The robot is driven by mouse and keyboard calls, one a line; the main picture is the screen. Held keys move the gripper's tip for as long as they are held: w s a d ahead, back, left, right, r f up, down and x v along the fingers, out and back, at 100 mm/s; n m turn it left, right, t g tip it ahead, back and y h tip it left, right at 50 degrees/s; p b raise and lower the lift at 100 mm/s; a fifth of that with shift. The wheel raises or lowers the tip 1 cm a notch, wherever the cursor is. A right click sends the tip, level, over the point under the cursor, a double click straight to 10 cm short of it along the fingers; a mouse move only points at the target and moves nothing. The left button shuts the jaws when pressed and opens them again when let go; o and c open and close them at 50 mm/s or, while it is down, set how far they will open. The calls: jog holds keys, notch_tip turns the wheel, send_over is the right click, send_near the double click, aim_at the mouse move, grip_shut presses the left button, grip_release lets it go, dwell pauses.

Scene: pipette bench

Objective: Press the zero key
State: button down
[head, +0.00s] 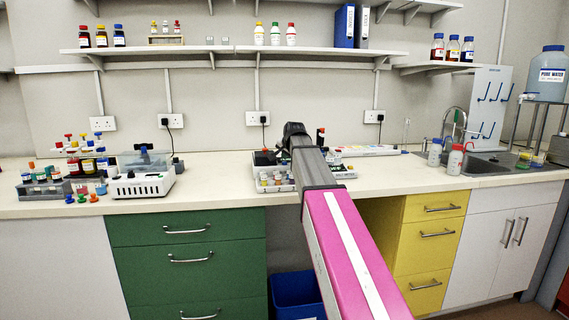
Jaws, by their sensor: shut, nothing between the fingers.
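No key marked zero can be read at this size. A white bench instrument (142,184) with small controls along its front stands on the left of the bench, a clear cover and blue part on top. My arm reaches from the lower right over the bench. My gripper (294,132) is at its dark far end, above the middle of the bench, well right of the white instrument. It is shut and empty; its fingertips are hard to make out. My arm hides part of the bench behind it.
Racks of coloured bottles (84,163) stand left of the instrument, with small coloured pieces in front. Capped bottles (454,159) stand near the sink (490,164). Shelves (235,51) hang above. Bare bench lies between instrument and trays.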

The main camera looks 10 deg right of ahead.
aim_at(286, 162)
jog(key=shift+f, duration=0.4)
dwell(0.3)
jog(key=shift+r, duration=0.9)
jog(key=shift+r, duration=0.15)
notch_tip(286, 162, up, 6)
jog(key=shift+f, duration=0.1)
dwell(0.4)
jog(key=shift+s, duration=0.1)
dwell(0.4)
